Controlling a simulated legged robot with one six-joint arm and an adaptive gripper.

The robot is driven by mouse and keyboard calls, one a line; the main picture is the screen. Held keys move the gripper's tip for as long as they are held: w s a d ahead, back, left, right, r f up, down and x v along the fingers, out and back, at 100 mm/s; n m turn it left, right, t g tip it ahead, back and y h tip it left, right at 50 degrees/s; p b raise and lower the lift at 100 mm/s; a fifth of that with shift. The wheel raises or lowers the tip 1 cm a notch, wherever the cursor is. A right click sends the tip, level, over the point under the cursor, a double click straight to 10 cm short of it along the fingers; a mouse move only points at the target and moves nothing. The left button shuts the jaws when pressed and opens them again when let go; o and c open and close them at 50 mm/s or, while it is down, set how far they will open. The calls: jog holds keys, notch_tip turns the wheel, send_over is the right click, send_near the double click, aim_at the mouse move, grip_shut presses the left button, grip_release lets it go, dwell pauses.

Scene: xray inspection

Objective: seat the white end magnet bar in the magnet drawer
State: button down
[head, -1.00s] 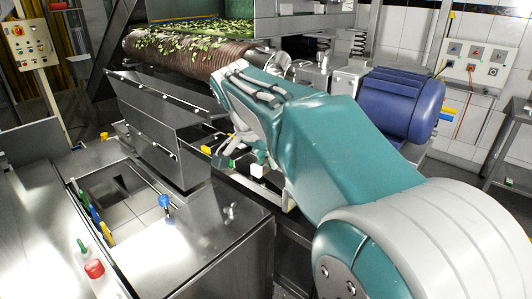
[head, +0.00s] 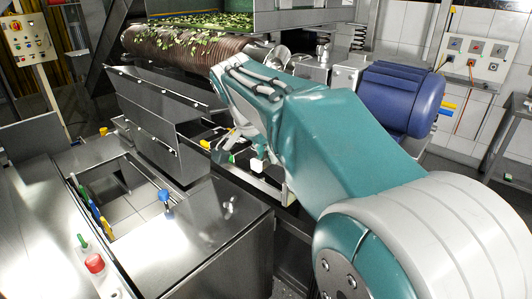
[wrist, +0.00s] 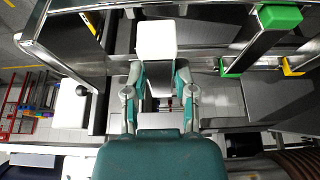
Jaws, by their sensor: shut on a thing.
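My gripper (wrist: 156,75) is shut on the white end (wrist: 156,40) of the magnet bar, which stands out ahead of the two fingers in the wrist view. The bar's shaft is mostly hidden behind the white end and my gripper. In the head view the white end (head: 257,165) shows just below my gripper (head: 245,145), over the metal magnet drawer (head: 272,184) beside the machine. A green end (wrist: 280,17) and a yellow end (wrist: 290,68) show to the right in the wrist view. I cannot tell whether the held bar touches the drawer.
A steel cabinet with an open well (head: 125,200) stands at the front left, with coloured handles along its edge and a red knob (head: 95,263) on top. The ribbed roller (head: 165,45) and blue motor (head: 400,98) lie behind my arm. Steel walls stand close around my gripper.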

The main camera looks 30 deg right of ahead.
jog(key=shift+f, duration=0.8)
jog(key=shift+c, duration=1.8)
grip_release()
jog(key=v, duration=1.2)
jog(key=shift+f, duration=0.1)
jog(key=s+a+f+n+t+y, duration=0.2)
jog(key=s+a+f+n, duration=0.1)
jog(key=s+f+n, duration=0.4)
jog(key=s+a+f+n+t+y, duration=0.2)
jog(key=s+a+f+n, duration=0.2)
jog(key=s+f+n, duration=0.3)
jog(key=s+f, duration=0.3)
jog(key=f, duration=0.2)
